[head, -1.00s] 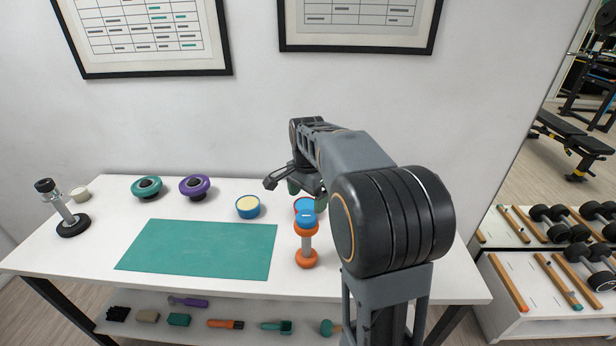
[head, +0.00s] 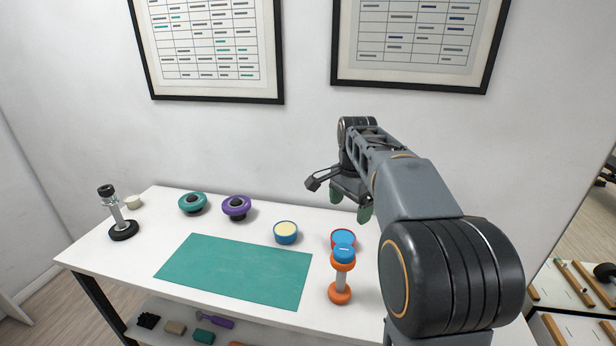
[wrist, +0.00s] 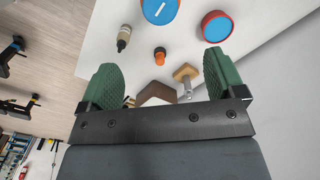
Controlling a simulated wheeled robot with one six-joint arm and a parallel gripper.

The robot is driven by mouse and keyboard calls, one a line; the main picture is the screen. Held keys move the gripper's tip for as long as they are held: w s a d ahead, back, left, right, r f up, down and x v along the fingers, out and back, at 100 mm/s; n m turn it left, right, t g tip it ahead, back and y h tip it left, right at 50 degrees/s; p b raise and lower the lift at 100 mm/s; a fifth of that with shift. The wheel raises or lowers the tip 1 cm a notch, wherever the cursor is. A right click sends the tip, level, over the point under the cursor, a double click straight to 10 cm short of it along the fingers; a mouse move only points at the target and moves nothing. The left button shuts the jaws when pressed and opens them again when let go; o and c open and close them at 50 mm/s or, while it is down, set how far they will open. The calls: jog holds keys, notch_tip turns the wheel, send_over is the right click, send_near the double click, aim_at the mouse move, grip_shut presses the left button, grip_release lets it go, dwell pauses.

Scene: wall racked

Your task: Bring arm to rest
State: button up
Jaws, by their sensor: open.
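My gripper (wrist: 161,82) is open in the wrist view, its two green finger pads wide apart with nothing held between them. In the head view my gripper (head: 350,202) hangs above the right part of the white table (head: 240,222), partly hidden by my arm. An orange dumbbell-shaped piece with a blue top (head: 341,275) stands upright on the table just below and left of it. A red-rimmed blue round container (head: 343,236) stands behind that piece, partly covered by it. In the wrist view the red-rimmed container (wrist: 217,27) lies beyond the right finger.
A green mat (head: 235,272) covers the table's front middle. A metal stand with a black base (head: 119,220) is at the left. The wall is close behind.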

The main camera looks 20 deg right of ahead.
jog(key=f+n, duration=0.1)
jog(key=n, duration=0.1)
jog(key=f+n, duration=0.2)
jog(key=s+f+n, duration=0.1)
jog(key=shift+a+f+n+t, duration=0.35)
jog(key=shift+n+t, duration=0.05)
jog(key=s+a+f+n+t, duration=0.1)
jog(key=s+a+f+n, duration=0.1)
jog(key=s+a+n, duration=0.2)
jog(key=s+a+f+n+t, duration=0.2)
jog(key=s+a+n, duration=0.2)
jog(key=s, duration=0.7)
jog(key=shift+a+f+n+t, duration=0.15)
jog(key=shift+a+n+t, duration=0.15)
jog(key=shift+a, duration=0.1)
